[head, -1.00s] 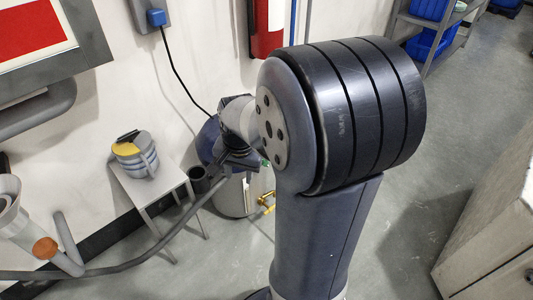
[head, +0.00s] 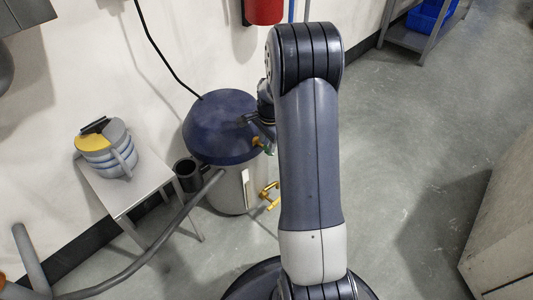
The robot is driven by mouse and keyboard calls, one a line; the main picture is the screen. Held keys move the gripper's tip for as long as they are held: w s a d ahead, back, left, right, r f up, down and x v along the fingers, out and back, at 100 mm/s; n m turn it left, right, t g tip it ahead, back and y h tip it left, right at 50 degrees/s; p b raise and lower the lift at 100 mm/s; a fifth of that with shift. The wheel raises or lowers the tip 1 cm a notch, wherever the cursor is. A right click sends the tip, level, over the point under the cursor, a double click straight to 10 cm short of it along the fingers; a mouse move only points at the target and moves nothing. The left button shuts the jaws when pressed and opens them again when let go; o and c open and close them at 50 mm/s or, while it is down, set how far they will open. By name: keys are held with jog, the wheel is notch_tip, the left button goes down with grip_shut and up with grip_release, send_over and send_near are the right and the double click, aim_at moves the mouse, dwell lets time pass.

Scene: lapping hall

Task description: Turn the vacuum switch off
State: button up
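The vacuum (head: 215,120) is a light grey drum with a dark blue domed lid, standing on the floor by the wall, left of my arm. My gripper (head: 247,119) is a small dark shape at the right edge of the lid, partly hidden behind my arm. Whether it touches the lid, and whether its fingers are open or shut, cannot be seen.
A grey hose (head: 160,245) runs from the drum to the lower left. A small table (head: 150,185) holds a grey and yellow item (head: 107,147). A brass tap (head: 269,195) sticks out from the drum. A red cylinder (head: 263,10) hangs on the wall.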

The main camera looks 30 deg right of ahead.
aim_at(266, 151)
jog(key=f, duration=0.2)
jog(key=f+b, duration=0.1)
jog(key=f, duration=0.2)
jog(key=shift+w+a+f, duration=0.1)
jog(key=shift+w+f, duration=0.2)
jog(key=shift+f, duration=0.1)
jog(key=shift+c, duration=0.5)
grip_shut()
